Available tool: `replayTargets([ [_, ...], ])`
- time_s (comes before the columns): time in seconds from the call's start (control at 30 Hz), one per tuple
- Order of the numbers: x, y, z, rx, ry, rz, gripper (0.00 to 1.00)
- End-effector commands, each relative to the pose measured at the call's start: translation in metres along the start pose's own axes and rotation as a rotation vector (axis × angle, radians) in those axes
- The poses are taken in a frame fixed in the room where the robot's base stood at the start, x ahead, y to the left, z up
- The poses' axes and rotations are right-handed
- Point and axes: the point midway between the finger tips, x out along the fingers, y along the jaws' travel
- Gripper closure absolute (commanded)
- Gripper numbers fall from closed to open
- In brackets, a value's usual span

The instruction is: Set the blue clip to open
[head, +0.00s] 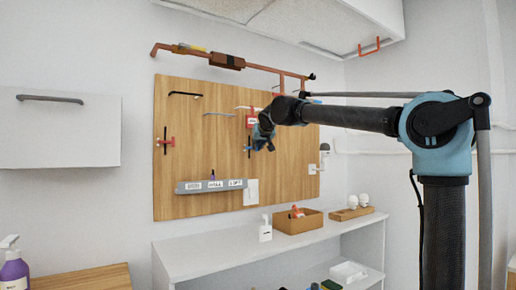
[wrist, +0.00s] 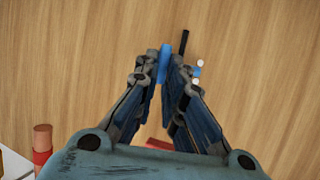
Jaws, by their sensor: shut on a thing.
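The blue clip shows in the wrist view as a flat blue lever (wrist: 165,62) seen edge-on. A thin black rod (wrist: 184,42) and a small blue part with white ends (wrist: 197,72) are just to its right. My gripper (wrist: 168,68) is shut on the blue lever, with a finger on each side. In the head view my gripper (head: 263,141) is at the wooden board, close to the black rod (head: 249,146). The fingers hide part of the clip, and its setting cannot be read.
The wooden board (head: 180,115) also carries a red clip on a black rod (head: 165,141), several handles and a grey labelled ledge (head: 205,186). A copper pipe (head: 255,67) runs above. A white shelf (head: 215,250) with a wooden box (head: 298,224) stands below.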

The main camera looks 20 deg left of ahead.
Motion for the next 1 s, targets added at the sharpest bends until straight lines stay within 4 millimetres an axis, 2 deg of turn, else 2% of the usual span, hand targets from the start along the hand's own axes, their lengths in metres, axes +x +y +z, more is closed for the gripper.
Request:
replayTargets([
  [0.47,-0.008,-0.011,0.004,0.077,-0.002,0.190,1.00],
  [1.0,-0.017,-0.036,0.008,0.232,-0.001,0.560,1.00],
])
